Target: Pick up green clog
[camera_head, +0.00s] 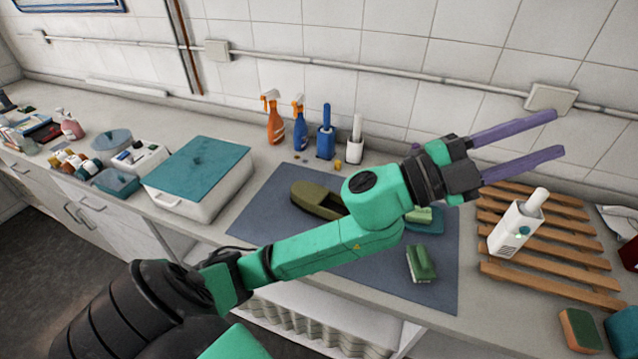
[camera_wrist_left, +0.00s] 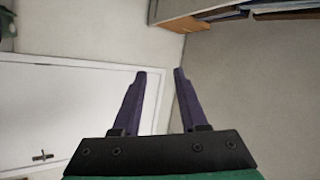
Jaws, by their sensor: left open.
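The green clog (camera_head: 316,199) is an olive-green shoe lying on a dark blue-grey mat (camera_head: 262,215) in the middle of the counter. Its right end is hidden behind my left arm in the head view. My left gripper (camera_head: 556,134) has two purple fingers, spread apart and empty. It is raised above the counter, well to the right of the clog, and points right toward the tiled wall. In the left wrist view the fingers (camera_wrist_left: 160,75) are apart with nothing between them, facing a white door and wall. My right gripper is not in view.
Spray bottles (camera_head: 273,120) stand behind the clog. A teal-lidded box (camera_head: 198,175) stands left of the mat.

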